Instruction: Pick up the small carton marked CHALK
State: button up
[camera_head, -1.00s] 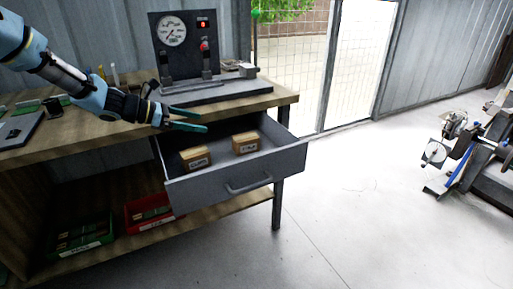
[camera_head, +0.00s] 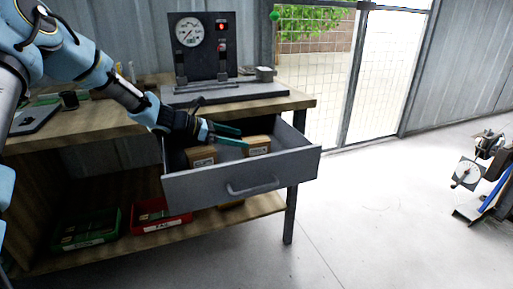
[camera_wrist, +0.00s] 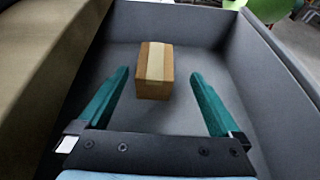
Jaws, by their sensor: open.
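Two small brown cartons lie in the open grey drawer (camera_head: 240,186). The left carton (camera_head: 202,156) and the right carton (camera_head: 258,146) each have a white front label; the print is too small to read surely, though the right one looks like CHALK. My gripper (camera_head: 243,138) is open and empty, with green fingers pointing right toward the right carton. In the wrist view my gripper (camera_wrist: 160,95) has a carton (camera_wrist: 155,72) with a pale tape strip ahead, centred between the fingertips and apart from them. This seems to be the right carton.
The drawer's walls (camera_wrist: 262,65) surround the carton, with bare floor around it. The wooden bench top (camera_head: 100,122) overhangs behind, carrying a gauge panel (camera_head: 203,48). Green (camera_head: 88,238) and red (camera_head: 150,226) bins sit on the lower shelf.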

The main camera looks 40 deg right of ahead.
aim_at(251, 139)
jog(key=x, duration=0.6)
jog(key=shift+w+d+f+p, duration=0.25)
jog(key=shift+d+p, duration=0.1)
jog(key=shift+c, duration=0.2)
jog(key=c, duration=1.4)
jog(key=shift+r, duration=0.1)
